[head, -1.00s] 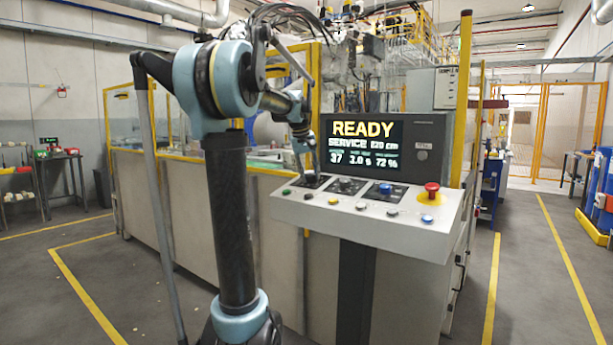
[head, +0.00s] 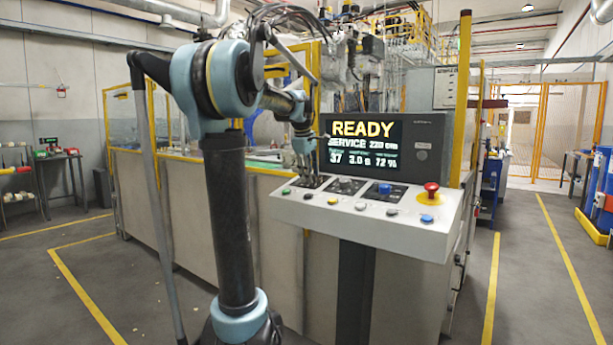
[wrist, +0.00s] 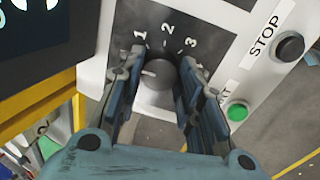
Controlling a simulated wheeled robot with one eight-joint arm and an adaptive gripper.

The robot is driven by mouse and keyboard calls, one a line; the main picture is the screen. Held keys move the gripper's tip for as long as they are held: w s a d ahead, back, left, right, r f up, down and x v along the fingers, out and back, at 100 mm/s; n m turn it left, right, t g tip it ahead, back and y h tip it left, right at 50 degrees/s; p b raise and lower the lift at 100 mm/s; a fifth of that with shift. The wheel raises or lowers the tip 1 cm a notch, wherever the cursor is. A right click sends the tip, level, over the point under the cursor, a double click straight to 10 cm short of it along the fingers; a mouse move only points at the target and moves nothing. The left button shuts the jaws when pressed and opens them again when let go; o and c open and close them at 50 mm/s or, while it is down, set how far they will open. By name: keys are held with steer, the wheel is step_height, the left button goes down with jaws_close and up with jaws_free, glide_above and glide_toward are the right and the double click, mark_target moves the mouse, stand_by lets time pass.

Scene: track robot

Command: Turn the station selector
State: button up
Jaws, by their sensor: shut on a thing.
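The station selector (wrist: 157,88) is a round grey knob on a dark plate marked 1, 2 and 3, seen in the wrist view. My gripper (wrist: 162,64) has one finger on each side of the knob and is shut on it. The fingers cover parts of the knob's sides, and I cannot tell clearly which number it points to. In the head view my gripper (head: 303,167) reaches down to the left part of the sloped control panel (head: 290,204), and the knob is mostly hidden behind it.
A screen (head: 362,145) reading READY stands behind the panel. A red mushroom button (head: 432,188) on a yellow disc is at the panel's right. A green button (wrist: 238,111) and a black STOP button (wrist: 290,46) are near the selector. A yellow post (head: 464,100) rises behind.

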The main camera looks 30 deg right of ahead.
steer(key=shift+a+n, duration=0.1)
steer(key=shift+n, duration=0.5)
steer(key=o, duration=1.1)
steer(key=shift+r, duration=0.1)
steer(key=v, duration=1.1)
steer(key=shift+a+r, duration=0.2)
steer(key=shift+r, duration=0.15)
